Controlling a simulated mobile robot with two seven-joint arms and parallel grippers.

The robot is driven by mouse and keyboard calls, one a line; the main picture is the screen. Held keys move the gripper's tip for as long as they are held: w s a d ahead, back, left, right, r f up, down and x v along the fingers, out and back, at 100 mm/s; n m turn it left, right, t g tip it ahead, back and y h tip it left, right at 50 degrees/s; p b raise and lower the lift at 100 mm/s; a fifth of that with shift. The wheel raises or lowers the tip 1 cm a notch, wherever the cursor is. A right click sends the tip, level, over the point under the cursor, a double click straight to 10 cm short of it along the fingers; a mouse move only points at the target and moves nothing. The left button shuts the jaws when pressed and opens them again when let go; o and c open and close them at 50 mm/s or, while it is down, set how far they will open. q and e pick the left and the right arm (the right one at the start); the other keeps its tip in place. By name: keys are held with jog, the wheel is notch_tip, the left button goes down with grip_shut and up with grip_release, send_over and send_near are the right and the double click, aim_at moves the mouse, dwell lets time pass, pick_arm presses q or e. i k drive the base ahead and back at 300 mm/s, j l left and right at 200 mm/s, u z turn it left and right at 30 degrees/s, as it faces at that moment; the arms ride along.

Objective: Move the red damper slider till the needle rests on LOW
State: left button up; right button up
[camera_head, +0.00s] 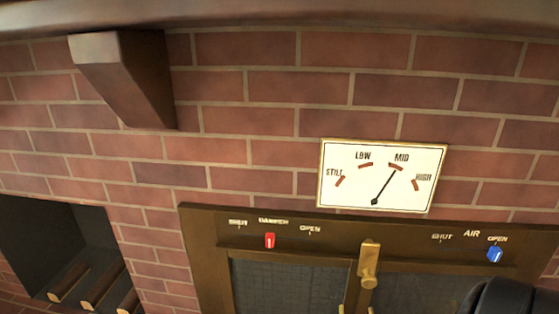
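The red damper slider (270,241) sits about midway along its track, under the DAMPER label and between SHUT on the left and OPEN on the right. The white gauge (345,190) hangs on the brick wall above the stove front. Its black needle (384,187) leans up and right, with its tip at the MID mark; the LOW mark (365,165) is to the left of the tip. Neither gripper's fingers show. A dark rounded shape at the bottom right corner looks like part of my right arm.
The blue air slider (495,254) is at its OPEN end on the right. A brass latch (369,264) stands out between the stove doors. A corbel (125,78) juts from the mantel at upper left. A niche with logs (103,287) is at lower left.

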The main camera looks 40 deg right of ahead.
aim_at(270, 239)
jog(key=z, duration=1.55)
